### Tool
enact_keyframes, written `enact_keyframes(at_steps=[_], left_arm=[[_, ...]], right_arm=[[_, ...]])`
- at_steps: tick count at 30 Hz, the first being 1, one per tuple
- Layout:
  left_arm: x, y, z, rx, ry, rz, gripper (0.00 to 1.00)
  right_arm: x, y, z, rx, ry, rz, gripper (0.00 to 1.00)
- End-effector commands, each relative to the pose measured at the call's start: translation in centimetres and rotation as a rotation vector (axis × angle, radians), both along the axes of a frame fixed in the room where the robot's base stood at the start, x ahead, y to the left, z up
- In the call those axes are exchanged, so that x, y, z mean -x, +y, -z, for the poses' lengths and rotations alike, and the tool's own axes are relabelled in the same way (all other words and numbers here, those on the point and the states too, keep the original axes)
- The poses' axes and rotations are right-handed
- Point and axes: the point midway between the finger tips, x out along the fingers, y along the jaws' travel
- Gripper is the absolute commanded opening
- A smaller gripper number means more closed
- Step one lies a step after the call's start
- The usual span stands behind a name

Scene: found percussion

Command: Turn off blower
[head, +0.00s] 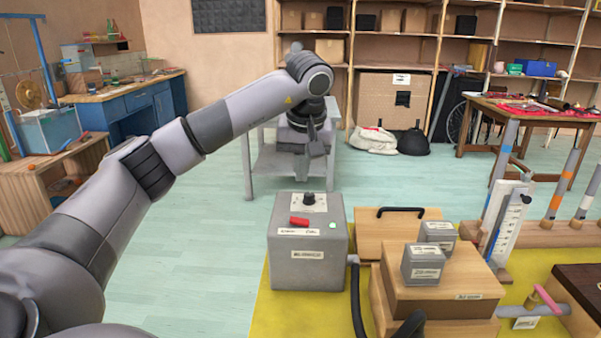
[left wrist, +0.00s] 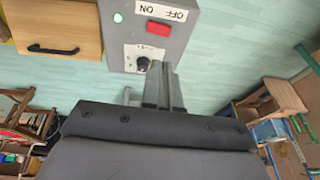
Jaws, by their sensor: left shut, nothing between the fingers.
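The blower is a grey box (head: 308,262) on the yellow mat. Its top has a red switch (head: 299,221), a black knob (head: 308,198) and a pale green light (head: 332,226). The wrist view shows the red switch (left wrist: 158,28) beside an OFF/ON label, the knob (left wrist: 143,63) and the bright green light (left wrist: 117,17). Which way the switch is tipped, I cannot tell. My left gripper (head: 312,150) hangs above and behind the box, shut and empty. In the wrist view its fingertips (left wrist: 164,66) appear near the knob; contact does not show. My right gripper is not in view.
A black hose (head: 356,300) leaves the box's right side. Wooden boxes (head: 440,290) with small grey blocks stand to the right. A grey side table (head: 285,165) stands behind my gripper. The floor left of the blower is clear.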

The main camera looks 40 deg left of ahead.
Motion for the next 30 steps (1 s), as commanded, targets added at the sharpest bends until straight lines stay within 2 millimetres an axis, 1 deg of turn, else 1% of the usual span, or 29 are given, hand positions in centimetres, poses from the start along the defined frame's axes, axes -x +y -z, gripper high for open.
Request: enact_keyframes(at_steps=[1,6,10,15,18,21,30], left_arm=[[-0.1,0.4,1.2,-0.001,0.006,-0.003,0.0],[-0.7,1.2,4.8,-0.001,0.006,-0.002,0.0],[-1.2,1.9,7.2,-0.001,0.003,-0.003,0.0],[-0.8,2.2,9.6,0.0,0.003,0.0,0.0],[-0.7,2.3,10.3,0.0,0.001,0.0,0.0],[-0.6,2.4,10.7,-0.001,0.0,-0.001,0.0],[-0.6,2.4,10.7,0.0,0.0,-0.001,0.0]], right_arm=[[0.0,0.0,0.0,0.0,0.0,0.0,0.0],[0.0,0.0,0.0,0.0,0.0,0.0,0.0],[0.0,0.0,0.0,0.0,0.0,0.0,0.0],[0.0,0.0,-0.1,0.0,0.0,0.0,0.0],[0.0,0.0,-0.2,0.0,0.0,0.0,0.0],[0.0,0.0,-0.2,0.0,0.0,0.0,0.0],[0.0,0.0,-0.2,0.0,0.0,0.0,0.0]])
